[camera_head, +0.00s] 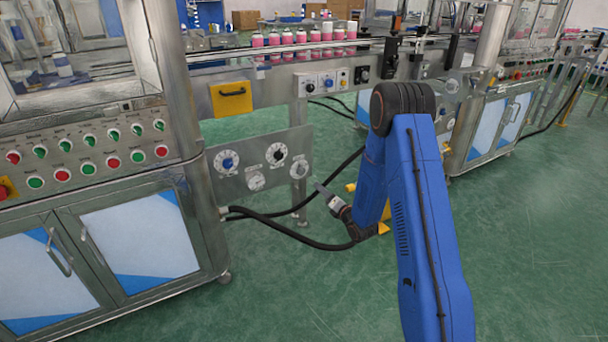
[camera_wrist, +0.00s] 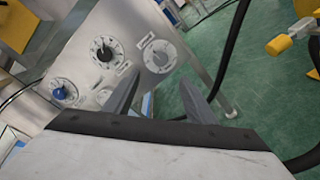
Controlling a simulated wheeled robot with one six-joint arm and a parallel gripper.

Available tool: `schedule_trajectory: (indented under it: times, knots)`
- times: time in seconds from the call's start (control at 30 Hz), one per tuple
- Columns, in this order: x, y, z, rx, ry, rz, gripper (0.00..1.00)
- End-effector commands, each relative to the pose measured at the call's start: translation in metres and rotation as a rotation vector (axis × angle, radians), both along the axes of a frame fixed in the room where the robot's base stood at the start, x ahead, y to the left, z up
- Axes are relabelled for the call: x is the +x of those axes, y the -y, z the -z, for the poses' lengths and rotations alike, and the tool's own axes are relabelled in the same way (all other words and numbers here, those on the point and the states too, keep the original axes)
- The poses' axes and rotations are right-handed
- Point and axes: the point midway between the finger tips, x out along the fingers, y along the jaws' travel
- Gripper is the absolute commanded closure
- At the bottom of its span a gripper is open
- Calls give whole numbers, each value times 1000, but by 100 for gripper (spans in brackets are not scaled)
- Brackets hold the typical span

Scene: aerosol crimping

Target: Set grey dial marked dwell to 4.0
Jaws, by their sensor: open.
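A steel panel (camera_head: 238,186) carries a blue-knobbed dial (camera_head: 227,162), a black-knobbed dial (camera_head: 277,154) and two grey dials, one at lower middle (camera_head: 256,181) and one at the right end (camera_head: 299,168). Labels and settings are too small to read, so I cannot tell which grey dial is marked dwell. In the wrist view the right-end grey dial (camera_wrist: 160,56) lies just beyond my fingertips; the lower grey dial (camera_wrist: 101,96) is partly hidden by my left finger. My gripper (camera_wrist: 160,82) is open and empty, apart from the panel; it also shows in the head view (camera_head: 321,190).
Black cables (camera_head: 290,240) hang and run below the panel. A yellow-handled fitting (camera_wrist: 282,43) shows at upper right in the wrist view. A cabinet with red and green knobs (camera_head: 90,150) stands left. A conveyor with pink bottles (camera_head: 300,40) runs behind. Green floor is open in front.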

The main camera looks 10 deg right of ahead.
Motion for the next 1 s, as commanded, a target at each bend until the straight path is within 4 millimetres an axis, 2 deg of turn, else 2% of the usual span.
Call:
schedule_trajectory:
  times: [0.1,0.23,0.37,1.0]
  knots:
    - [-1,-1,11,-25,32,-9,49]
    - [1,-2,14,-37,48,-13,49]
    - [11,-5,13,-37,50,-14,49]
    - [115,-39,13,-36,49,-14,49]
